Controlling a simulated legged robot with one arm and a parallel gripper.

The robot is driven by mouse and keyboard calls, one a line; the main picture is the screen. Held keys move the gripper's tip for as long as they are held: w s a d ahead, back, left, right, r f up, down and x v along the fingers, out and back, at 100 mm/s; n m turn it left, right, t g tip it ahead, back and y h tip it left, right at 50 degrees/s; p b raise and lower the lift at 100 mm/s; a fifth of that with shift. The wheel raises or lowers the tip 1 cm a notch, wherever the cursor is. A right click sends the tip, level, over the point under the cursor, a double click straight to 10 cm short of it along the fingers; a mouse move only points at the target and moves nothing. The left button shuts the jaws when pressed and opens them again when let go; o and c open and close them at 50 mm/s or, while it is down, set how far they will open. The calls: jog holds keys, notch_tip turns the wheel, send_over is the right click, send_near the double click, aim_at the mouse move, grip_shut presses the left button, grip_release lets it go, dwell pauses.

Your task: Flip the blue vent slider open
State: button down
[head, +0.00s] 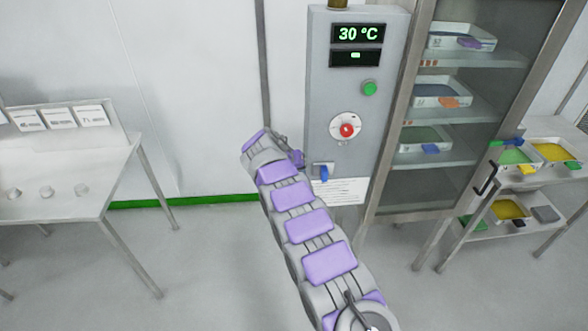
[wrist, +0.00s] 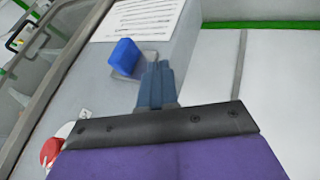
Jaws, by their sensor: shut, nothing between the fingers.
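The panel carries a red knob (head: 347,130), a green button (head: 370,88) and a display reading 30 °C (head: 358,34). A glass-door cabinet (head: 450,110) with trays stands right of it. A table (head: 60,190) is at left, a tray cart (head: 530,180) at far right.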

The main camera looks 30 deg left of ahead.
aim_at(315, 172)
jog(key=shift+w+d+f+b, duration=0.25)
jog(key=shift+w+d+f, duration=0.1)
jog(key=shift+w+d, duration=0.3)
jog(key=shift+w+d+f+b, duration=0.2)
jog(key=shift+w+d+f, duration=0.2)
jog(key=shift+w+d, duration=0.25)
jog(key=shift+w+d+f+b, duration=0.3)
jog(key=shift+w+d, duration=0.2)
jog(key=shift+d, duration=0.25)
jog(key=w+d, duration=0.1)
jog(key=d, duration=0.1)
jog(key=w+d, duration=0.1)
jog(key=d, duration=0.1)
jog(key=w+d+p, duration=0.1)
jog(key=w+d, duration=0.1)
jog(key=shift+d, duration=0.25)
jog(key=shift+a+f, duration=0.1)
